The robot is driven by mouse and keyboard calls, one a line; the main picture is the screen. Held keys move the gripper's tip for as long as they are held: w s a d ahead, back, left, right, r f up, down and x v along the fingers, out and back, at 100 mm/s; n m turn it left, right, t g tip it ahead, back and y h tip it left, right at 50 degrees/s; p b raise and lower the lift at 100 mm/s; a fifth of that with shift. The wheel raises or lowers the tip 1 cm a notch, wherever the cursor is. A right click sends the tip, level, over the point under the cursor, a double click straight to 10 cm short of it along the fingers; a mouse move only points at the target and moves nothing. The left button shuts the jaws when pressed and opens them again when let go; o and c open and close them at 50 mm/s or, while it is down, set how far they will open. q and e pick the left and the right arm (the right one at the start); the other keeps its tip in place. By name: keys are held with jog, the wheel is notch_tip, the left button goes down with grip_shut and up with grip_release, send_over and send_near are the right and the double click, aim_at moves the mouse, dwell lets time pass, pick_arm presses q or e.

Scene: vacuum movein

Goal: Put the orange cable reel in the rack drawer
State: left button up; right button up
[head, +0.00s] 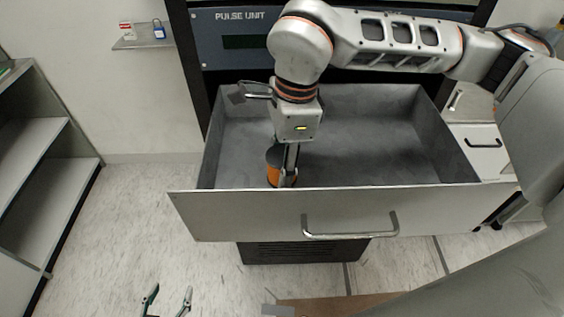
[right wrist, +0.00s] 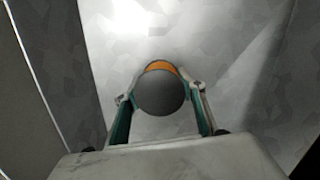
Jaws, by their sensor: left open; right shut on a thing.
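The orange cable reel (head: 273,174) is inside the open rack drawer (head: 390,150), near its front left. My right gripper (head: 287,180) reaches down into the drawer and is shut on the reel. In the right wrist view the reel's dark round end (right wrist: 162,94) sits between the two fingers (right wrist: 162,110), with a strip of orange behind it. I cannot tell whether the reel touches the drawer floor. My left gripper (head: 168,300) is open and empty at the bottom of the head view, low over the floor, left of the drawer.
The drawer's front panel with a handle (head: 350,234) faces me. The rack's "PULSE UNIT" panel (head: 240,30) is behind. A wall shelf (head: 142,42) holds a blue padlock (head: 158,30). Grey shelving (head: 45,150) stands left; a white cabinet (head: 475,140) stands right. Floor at left is clear.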

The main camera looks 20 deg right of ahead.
jog(key=shift+f, duration=0.15)
jog(key=o, duration=1.2)
jog(key=shift+o, duration=0.2)
jog(key=shift+r, duration=0.25)
jog(key=r, duration=0.4)
jog(key=d+r+b, duration=0.1)
jog(key=r, duration=0.6)
jog(key=shift+d+r, duration=0.2)
jog(key=shift+r, duration=0.2)
